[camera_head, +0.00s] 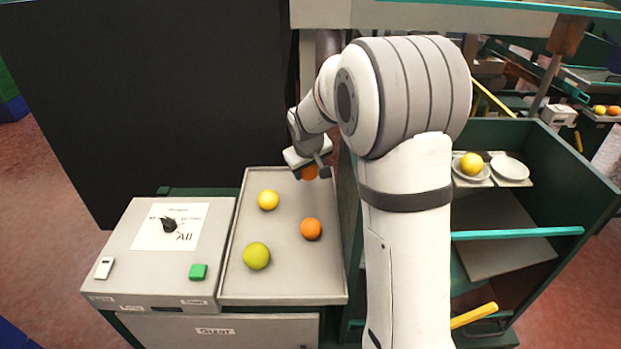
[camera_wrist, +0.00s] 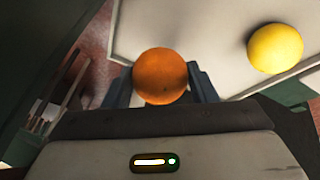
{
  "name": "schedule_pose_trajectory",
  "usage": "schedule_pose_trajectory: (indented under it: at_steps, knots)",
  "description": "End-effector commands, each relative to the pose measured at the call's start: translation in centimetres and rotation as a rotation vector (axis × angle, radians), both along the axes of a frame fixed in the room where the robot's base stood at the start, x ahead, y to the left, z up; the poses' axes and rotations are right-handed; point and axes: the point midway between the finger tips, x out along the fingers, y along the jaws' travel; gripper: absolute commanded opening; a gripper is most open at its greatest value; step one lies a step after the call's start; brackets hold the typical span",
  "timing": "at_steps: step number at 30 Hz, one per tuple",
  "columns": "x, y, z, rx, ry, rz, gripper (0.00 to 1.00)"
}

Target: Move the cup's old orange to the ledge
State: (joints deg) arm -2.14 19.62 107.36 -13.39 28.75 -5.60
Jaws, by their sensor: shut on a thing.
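My gripper (camera_head: 313,170) is shut on an orange (camera_head: 309,172) at the back right corner of the grey tray. In the wrist view the orange (camera_wrist: 160,75) sits between the two dark fingers (camera_wrist: 160,84). It appears held above the tray surface. A second orange fruit (camera_head: 311,229) lies in the tray nearer the front. My arm hides part of the area right of the tray. I cannot tell a cup or which part is the ledge.
The grey tray (camera_head: 283,290) also holds a yellow fruit (camera_head: 268,200) and a yellow-green fruit (camera_head: 256,256). A panel with a dial (camera_head: 170,224) and green button (camera_head: 198,272) stands left. On the right, a green shelf (camera_head: 545,150) bears white saucers (camera_head: 510,168) and a yellow fruit (camera_head: 471,164).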

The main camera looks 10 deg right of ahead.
Motion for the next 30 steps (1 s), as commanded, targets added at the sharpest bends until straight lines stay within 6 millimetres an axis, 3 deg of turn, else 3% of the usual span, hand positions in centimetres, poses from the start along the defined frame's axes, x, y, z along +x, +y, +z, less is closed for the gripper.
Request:
schedule_pose_trajectory:
  at_steps: [10, 24, 25, 30]
  knots:
    - [0.0, 0.1, -3.9, 0.000, 0.001, 0.002, 0.27]
    - [0.0, -0.2, -5.1, 0.000, -0.002, 0.001, 0.27]
    - [0.0, -0.2, -5.0, 0.000, -0.002, 0.001, 0.53]
    - [0.0, -0.2, -5.0, 0.000, -0.002, 0.002, 0.67]
